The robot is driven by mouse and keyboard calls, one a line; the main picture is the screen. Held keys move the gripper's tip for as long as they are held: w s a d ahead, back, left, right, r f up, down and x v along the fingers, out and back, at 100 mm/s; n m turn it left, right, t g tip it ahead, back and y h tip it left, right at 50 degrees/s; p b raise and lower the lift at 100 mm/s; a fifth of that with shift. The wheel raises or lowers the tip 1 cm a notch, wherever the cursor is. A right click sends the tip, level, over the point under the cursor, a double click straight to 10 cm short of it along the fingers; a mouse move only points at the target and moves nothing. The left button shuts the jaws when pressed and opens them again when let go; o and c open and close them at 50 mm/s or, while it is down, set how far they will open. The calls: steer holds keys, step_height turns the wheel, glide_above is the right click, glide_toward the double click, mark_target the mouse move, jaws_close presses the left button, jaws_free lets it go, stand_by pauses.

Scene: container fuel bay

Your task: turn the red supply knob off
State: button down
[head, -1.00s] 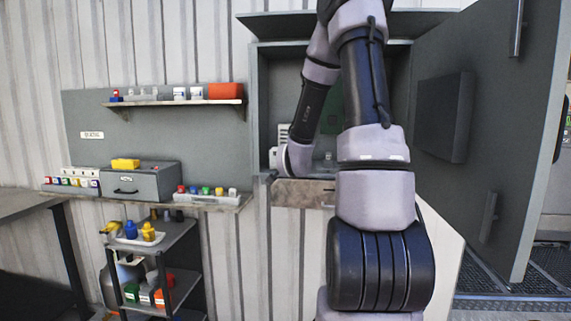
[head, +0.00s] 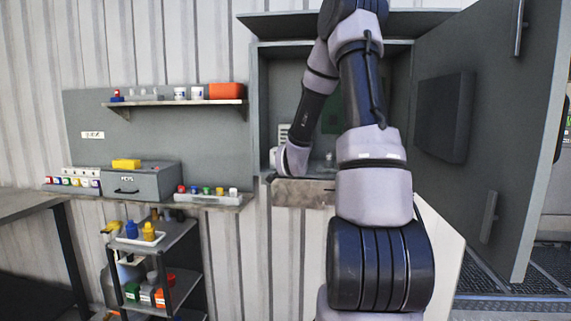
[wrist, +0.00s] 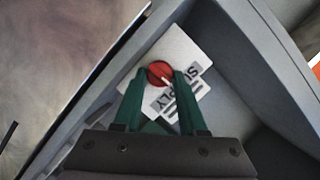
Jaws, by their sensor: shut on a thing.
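In the head view my arm reaches into the open grey cabinet (head: 262,110); the knob and the fingertips are hidden there.
The cabinet door (head: 480,130) stands open on the right. A shelf (head: 175,103) with small containers, a grey drawer box (head: 140,183) and a small rack (head: 165,245) are on the left. In the wrist view, grey cabinet walls lie close around my gripper.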

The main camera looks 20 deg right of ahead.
steer(key=n, duration=0.1)
steer(key=n+g+h, duration=0.1)
steer(key=shift+w+a+r+n, duration=0.15)
steer(key=shift+a+n, duration=0.1)
steer(key=shift+n, duration=0.05)
steer(key=n+g+h, duration=0.1)
steer(key=n, duration=0.2)
steer(key=shift+w+a, duration=0.1)
steer(key=shift+a, duration=0.05)
steer(key=n+h, duration=0.1)
steer(key=n, duration=0.1)
steer(key=n+g+h, duration=0.1)
steer(key=n, duration=0.1)
steer(key=shift+w+a, duration=0.1)
steer(key=shift+a, duration=0.1)
steer(key=shift+n+g+h, duration=0.5)
steer(key=shift+n+h, duration=0.5)
steer(key=shift+n, duration=0.6)
steer(key=shift+f, duration=0.2)
steer(key=c, duration=0.8)
jaws_free()
steer(key=shift+o, duration=0.2)
